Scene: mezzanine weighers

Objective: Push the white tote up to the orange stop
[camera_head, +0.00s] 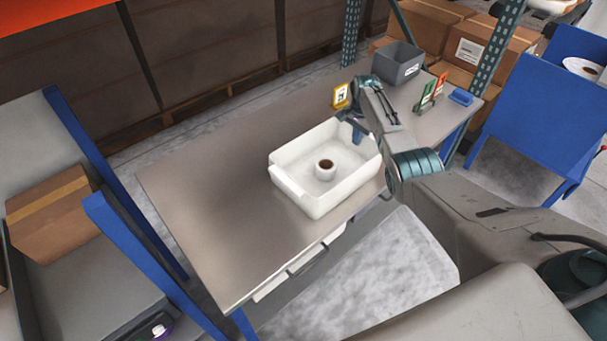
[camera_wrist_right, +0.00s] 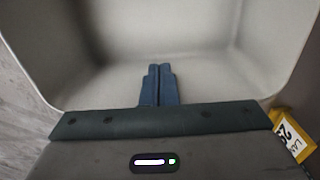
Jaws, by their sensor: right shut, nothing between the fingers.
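The white tote (camera_head: 319,208) stands upright on the grey bench top, near its front edge. A white round piece with a brown centre (camera_head: 325,170) sits inside it. My right gripper (camera_head: 358,136) is shut and empty at the tote's right end, with its fingers reaching down by the rim. In the right wrist view the blue fingers (camera_wrist_right: 158,70) are together in front of the tote's pale inside (camera_wrist_right: 220,45). I cannot tell whether they touch its wall. I make out no orange stop on the bench for certain. My left gripper is not in view.
The bench top (camera_head: 200,205) is clear left of the tote. A yellow card (camera_head: 341,96) stands behind my right gripper. A grey bin (camera_head: 398,64), green and orange cards (camera_head: 433,90) and a blue block (camera_head: 461,97) are at the right end. Blue posts (camera_head: 130,245) rise at the left.

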